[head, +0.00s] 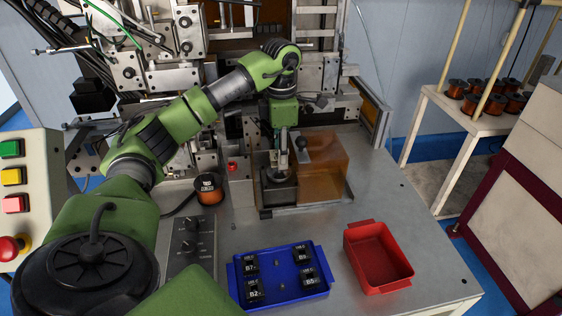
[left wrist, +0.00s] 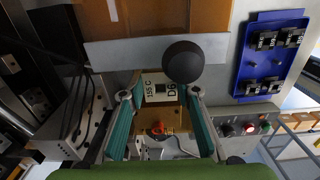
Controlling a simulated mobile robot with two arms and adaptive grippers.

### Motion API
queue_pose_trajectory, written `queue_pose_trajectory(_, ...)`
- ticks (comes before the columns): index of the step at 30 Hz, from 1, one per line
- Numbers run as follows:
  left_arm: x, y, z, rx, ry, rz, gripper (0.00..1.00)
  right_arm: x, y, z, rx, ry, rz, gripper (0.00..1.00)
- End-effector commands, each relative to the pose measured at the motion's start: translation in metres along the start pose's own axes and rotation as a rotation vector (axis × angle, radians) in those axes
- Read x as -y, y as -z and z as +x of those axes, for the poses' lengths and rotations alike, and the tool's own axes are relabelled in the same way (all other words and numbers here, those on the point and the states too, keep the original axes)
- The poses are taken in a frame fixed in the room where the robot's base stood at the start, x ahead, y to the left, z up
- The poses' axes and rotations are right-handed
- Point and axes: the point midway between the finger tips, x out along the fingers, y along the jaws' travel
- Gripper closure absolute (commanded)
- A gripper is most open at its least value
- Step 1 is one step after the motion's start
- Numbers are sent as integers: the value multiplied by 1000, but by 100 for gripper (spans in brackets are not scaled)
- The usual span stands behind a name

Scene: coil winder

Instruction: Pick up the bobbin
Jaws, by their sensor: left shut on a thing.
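My left gripper (head: 279,168) reaches down at the machine, beside the clear orange cover (head: 322,165). In the left wrist view, the two teal fingers of the left gripper (left wrist: 160,94) are shut on a pale bobbin (left wrist: 152,79). Its face is marked "155 C" and has a dark square opening in the middle. The black ball knob (left wrist: 183,61) of the cover overlaps its edge in that view. In the head view the fingers mostly hide the bobbin, and I cannot tell whether it is clear of its seat. My right gripper is not in view.
A blue tray (head: 235,284) with several black labelled pieces lies at the front, beside a red bin (head: 379,258). A copper wire spool (head: 208,188) stands left of the cover. A control box (head: 190,245) is at front left. Bare table lies around the bin.

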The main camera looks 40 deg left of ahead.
Motion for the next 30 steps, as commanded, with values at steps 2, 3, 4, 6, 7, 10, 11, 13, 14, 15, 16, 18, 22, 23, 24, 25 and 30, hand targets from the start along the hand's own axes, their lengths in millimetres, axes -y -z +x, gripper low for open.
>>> queue_pose_trajectory(2,-1,-2,-17,7,-3,0,81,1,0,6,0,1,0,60)
queue_pose_trajectory(3,-1,-2,-26,7,-3,0,81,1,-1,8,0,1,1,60)
queue_pose_trajectory(4,0,-2,-34,8,-3,1,81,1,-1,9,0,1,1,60)
queue_pose_trajectory(6,-1,-1,-52,5,-4,0,81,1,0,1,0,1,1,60)
queue_pose_trajectory(7,-1,-1,-58,5,-4,-1,81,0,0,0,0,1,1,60)
queue_pose_trajectory(10,-1,0,-78,4,-4,-1,81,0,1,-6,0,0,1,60)
queue_pose_trajectory(11,-1,0,-84,4,-4,-1,81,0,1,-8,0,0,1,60)
queue_pose_trajectory(13,-1,0,-96,3,-3,-2,81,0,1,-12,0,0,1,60)
queue_pose_trajectory(14,-1,0,-102,4,-4,-2,81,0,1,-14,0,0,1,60)
queue_pose_trajectory(15,-1,0,-108,4,-4,-2,81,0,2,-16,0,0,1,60)
queue_pose_trajectory(16,-1,0,-112,3,-2,-2,81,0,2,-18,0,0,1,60)
queue_pose_trajectory(18,-1,0,-122,3,-3,-2,81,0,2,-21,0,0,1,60)
queue_pose_trajectory(22,0,0,-137,2,-2,-1,81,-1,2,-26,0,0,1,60)
queue_pose_trajectory(23,0,0,-140,3,-2,-1,81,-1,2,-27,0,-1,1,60)
queue_pose_trajectory(24,0,0,-142,2,-1,-1,81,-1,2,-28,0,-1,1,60)
queue_pose_trajectory(25,0,0,-144,2,-1,-1,81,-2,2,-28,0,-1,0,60)
queue_pose_trajectory(30,0,0,-151,1,0,0,81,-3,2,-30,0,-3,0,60)
